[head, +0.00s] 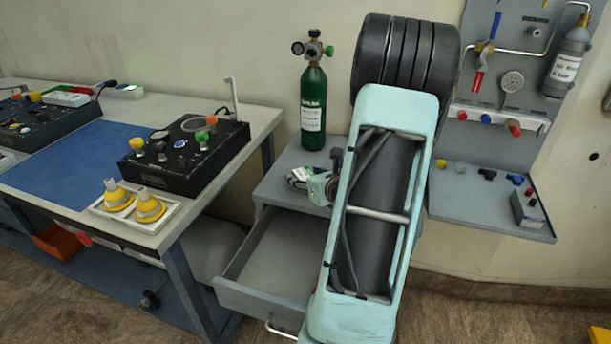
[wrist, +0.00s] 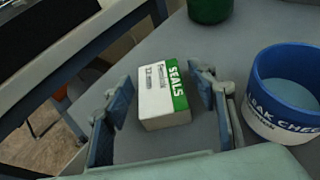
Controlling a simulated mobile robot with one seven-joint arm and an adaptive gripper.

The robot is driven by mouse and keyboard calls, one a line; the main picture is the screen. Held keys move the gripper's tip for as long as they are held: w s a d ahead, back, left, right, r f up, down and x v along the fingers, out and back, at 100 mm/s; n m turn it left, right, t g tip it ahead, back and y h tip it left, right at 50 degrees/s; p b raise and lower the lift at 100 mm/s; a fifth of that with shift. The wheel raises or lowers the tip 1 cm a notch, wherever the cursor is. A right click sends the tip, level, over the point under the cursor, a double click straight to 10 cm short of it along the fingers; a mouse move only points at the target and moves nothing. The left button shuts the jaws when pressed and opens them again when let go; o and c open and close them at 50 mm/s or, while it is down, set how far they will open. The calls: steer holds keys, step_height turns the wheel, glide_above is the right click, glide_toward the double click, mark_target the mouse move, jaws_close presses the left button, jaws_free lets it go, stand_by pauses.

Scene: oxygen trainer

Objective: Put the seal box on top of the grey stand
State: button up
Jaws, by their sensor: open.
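The seal box (wrist: 163,95), white with a green "SEALS" band, sits on a grey surface in the wrist view. It also shows small in the head view (head: 299,174), on top of the grey stand (head: 272,190) with the pulled-out drawer. My gripper (wrist: 165,97) is open, with one blue-padded finger on each side of the box and a visible gap on both sides. In the head view my gripper (head: 318,184) is at the box, and my arm hides much of the stand's top.
A green oxygen cylinder (head: 313,105) stands at the back of the stand. A blue and white leak-check cup (wrist: 283,95) is close to the right finger. The open drawer (head: 268,262) looks empty. A workbench (head: 150,232) stands left, and a panel with a shelf (head: 480,207) right.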

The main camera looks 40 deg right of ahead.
steer(key=p+v, duration=0.1)
steer(key=v, duration=1.1)
steer(key=shift+r, duration=0.1)
